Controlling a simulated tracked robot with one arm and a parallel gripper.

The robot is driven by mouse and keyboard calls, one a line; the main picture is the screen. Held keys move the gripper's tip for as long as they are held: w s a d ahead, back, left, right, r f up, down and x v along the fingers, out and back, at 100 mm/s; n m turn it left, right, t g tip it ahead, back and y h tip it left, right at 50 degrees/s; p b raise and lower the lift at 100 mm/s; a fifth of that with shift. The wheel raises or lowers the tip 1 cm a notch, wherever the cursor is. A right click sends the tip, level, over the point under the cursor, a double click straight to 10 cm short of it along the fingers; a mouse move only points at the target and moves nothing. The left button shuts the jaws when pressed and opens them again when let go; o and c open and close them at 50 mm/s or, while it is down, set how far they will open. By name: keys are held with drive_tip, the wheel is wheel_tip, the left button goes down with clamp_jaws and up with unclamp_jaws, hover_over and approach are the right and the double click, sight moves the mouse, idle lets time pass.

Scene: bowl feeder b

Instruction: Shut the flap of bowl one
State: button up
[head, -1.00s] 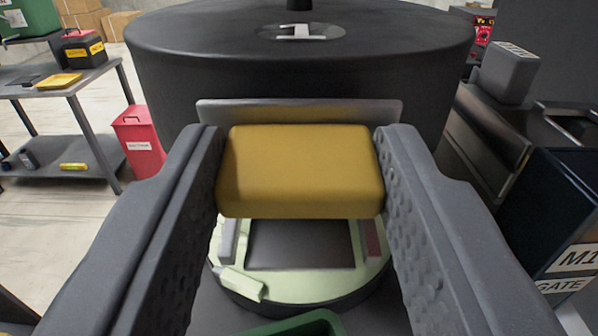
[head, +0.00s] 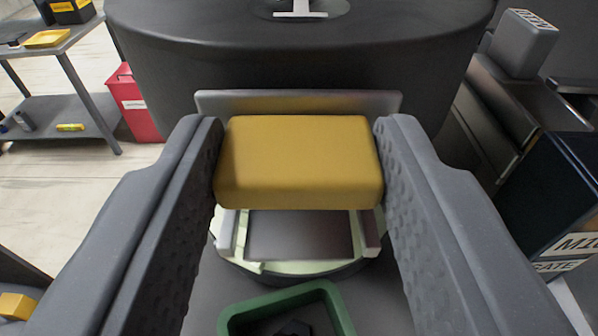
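The large dark round bowl (head: 300,55) fills the back of the view. A grey plate, which looks like the flap (head: 299,101), stands across its front. A yellow block (head: 298,160), which looks like the flap's handle, is in front of the plate. My gripper (head: 298,145) has one finger against each side of the yellow block and is shut on it. Below the block is a dark plate (head: 300,236) between light side rails, on a pale round base. The join between block and plate is hidden.
A green open tray (head: 232,318) lies below, close in front. A dark blue box (head: 555,190) and a grey machine (head: 505,115) stand at the right. A red bin (head: 137,105) and a grey table (head: 75,45) stand at the left, with bare floor nearby.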

drive_tip(key=o, duration=0.4)
drive_tip(key=shift+s+a+r+p, duration=0.15)
drive_tip(key=shift+s+r, duration=0.15)
drive_tip(key=shift+s, duration=1.95)
drive_tip(key=shift+s+a+r+p, duration=0.1)
drive_tip(key=shift+s+r, duration=0.25)
drive_tip(key=shift+s, duration=1.9)
drive_tip(key=shift+s+a+r+p, duration=0.15)
drive_tip(key=shift+s+r, duration=0.15)
drive_tip(key=shift+s, duration=1.95)
